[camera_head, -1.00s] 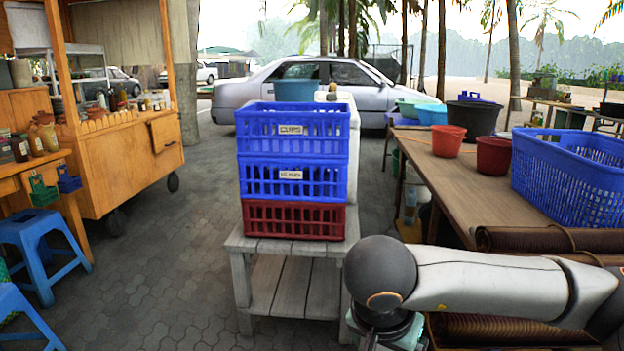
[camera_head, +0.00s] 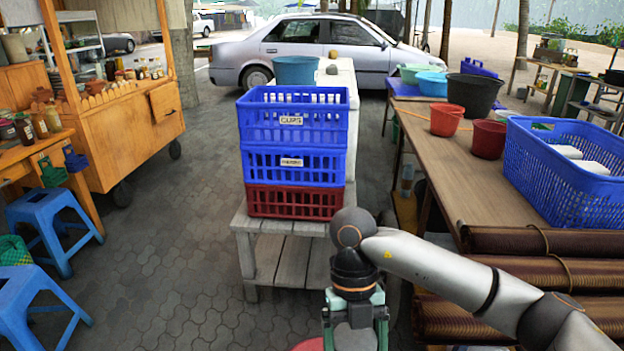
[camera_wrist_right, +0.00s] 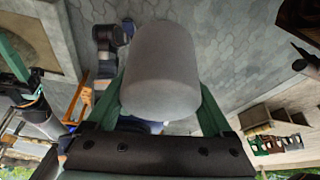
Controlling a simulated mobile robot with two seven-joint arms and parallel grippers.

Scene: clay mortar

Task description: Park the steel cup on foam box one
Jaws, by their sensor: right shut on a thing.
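My right gripper (camera_head: 355,338) points down at the bottom middle of the head view, in front of the wooden stand. In the right wrist view its green fingers are shut on a plain grey, rounded cylinder (camera_wrist_right: 160,72), which looks like the steel cup. In the head view the cup is mostly hidden by the gripper and the bottom edge. A tall white block (camera_head: 352,125), which looks like the foam box, stands behind the crates. Its lower part is hidden and I see no number on it. My left gripper is out of view.
Two blue crates (camera_head: 291,118) stand on a red crate (camera_head: 293,203) on the wooden stand (camera_head: 246,223). A blue tub (camera_head: 296,70) is behind them. The long table (camera_head: 470,185) on the right holds buckets, a blue basket (camera_head: 570,180) and brown rolls. Paving at left-centre is clear.

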